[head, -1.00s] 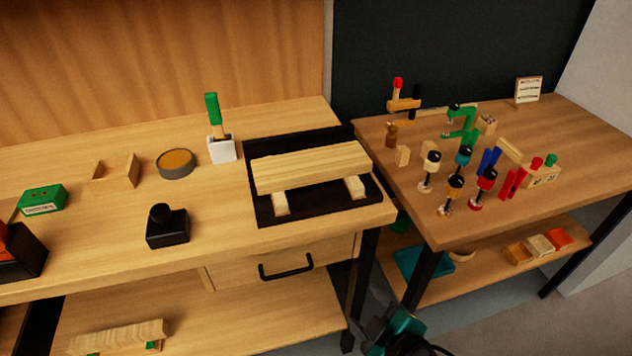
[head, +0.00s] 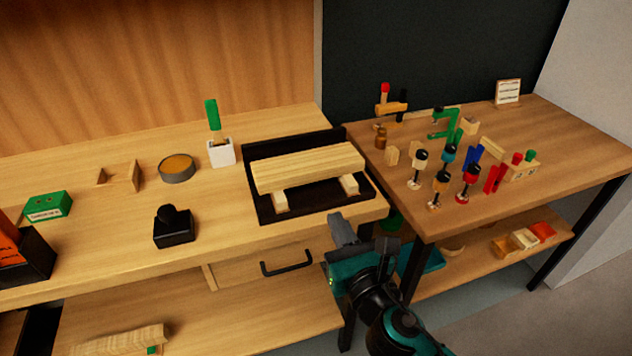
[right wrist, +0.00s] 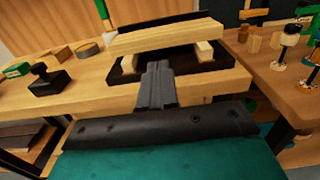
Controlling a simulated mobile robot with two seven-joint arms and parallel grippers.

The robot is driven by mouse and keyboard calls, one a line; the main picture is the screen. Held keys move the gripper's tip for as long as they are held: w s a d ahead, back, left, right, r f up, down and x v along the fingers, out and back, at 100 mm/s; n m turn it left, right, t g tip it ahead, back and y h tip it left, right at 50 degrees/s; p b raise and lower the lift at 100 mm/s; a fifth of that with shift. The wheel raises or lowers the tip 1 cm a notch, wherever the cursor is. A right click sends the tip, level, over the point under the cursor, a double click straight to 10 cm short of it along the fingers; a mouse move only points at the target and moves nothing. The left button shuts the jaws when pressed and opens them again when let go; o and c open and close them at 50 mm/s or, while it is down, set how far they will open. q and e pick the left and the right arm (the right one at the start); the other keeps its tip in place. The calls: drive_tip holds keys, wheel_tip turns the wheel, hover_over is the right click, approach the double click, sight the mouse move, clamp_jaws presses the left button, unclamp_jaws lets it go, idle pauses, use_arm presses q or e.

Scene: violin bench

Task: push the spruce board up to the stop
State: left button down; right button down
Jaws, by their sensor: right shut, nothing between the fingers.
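The spruce board (head: 308,167) is pale and long, and lies across two light wooden blocks, the left block (head: 280,200) and the right block (head: 349,183), in a black tray (head: 318,207). The tray's raised black back edge (head: 295,146) stands behind the board, with a dark gap showing between them. My right gripper (head: 338,218) is shut and empty, in front of the bench's front edge, apart from the board. In the right wrist view the shut fingers (right wrist: 157,75) point toward the board (right wrist: 165,36). My left gripper is not in view.
A black knobbed block (head: 174,228), a round tin (head: 177,167) and a white holder with a green-handled tool (head: 221,153) stand left of the tray. Several clamps, among them a green one (head: 447,126), stand on the right table. A drawer handle (head: 286,264) juts out below the bench top.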

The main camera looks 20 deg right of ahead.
sight(312, 174)
drive_tip(key=w, duration=1)
drive_tip(key=shift+w+a, duration=0.2)
drive_tip(key=shift+w, duration=0.65)
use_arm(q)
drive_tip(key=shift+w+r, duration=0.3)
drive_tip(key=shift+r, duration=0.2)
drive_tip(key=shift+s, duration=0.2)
use_arm(e)
drive_tip(key=shift+w, duration=0.1)
drive_tip(key=shift+w, duration=1.25)
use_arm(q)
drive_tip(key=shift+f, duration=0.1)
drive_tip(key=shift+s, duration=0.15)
use_arm(e)
drive_tip(key=shift+s, duration=0.15)
